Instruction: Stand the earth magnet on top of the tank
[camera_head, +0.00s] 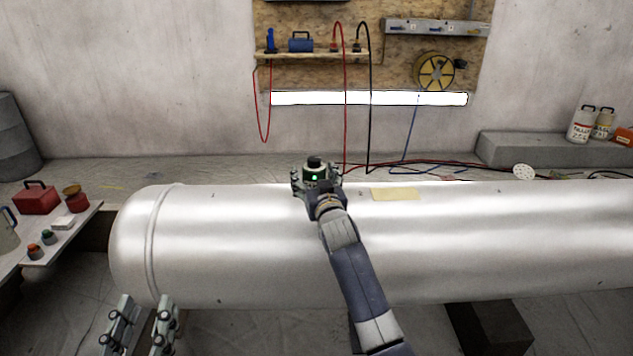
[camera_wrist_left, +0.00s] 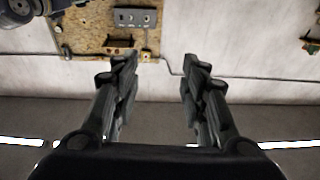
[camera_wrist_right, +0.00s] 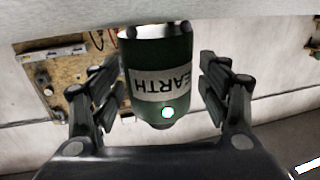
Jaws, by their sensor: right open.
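The earth magnet (camera_head: 315,174) is a dark green cylinder with a white band, a black top and a lit green lamp. It stands upright on top of the silver tank (camera_head: 240,240). In the right wrist view the magnet (camera_wrist_right: 158,75) shows its EARTH label upside down, with the pale tank surface (camera_wrist_right: 240,8) at its base. My right gripper (camera_head: 316,186) is open, its fingers on either side of the magnet with gaps to it. My left gripper (camera_head: 140,322) is open and empty, low in front of the tank's left end. It also shows in the left wrist view (camera_wrist_left: 155,80).
A side table at left holds a red box (camera_head: 36,198) and small pots. A yellowish patch (camera_head: 396,194) lies on the tank right of the magnet. Red and black cables (camera_head: 369,90) hang from the wall board behind. The tank's top is otherwise clear.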

